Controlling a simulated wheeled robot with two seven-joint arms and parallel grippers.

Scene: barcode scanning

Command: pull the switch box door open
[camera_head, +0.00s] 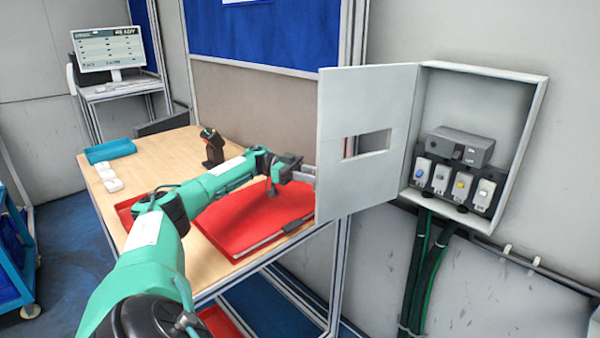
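The switch box (482,140) is a grey-white case on the wall at the right. Its door (352,180) stands wide open, swung out to the left, with a rectangular cut-out. Inside are several switches (453,180) and a dark grey unit (460,147). My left arm reaches in from the lower left. My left gripper (305,174) is at the left edge of the door, and its fingertips are partly hidden there. I cannot tell whether it touches or grips the door. My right gripper is not in view.
A wooden table (160,155) stands left of the box, with a red folder (250,222), a barcode scanner (212,147), a blue tray (110,150) and small white items (110,178). A metal frame post (340,270) stands below the door. Green cables (425,275) hang under the box.

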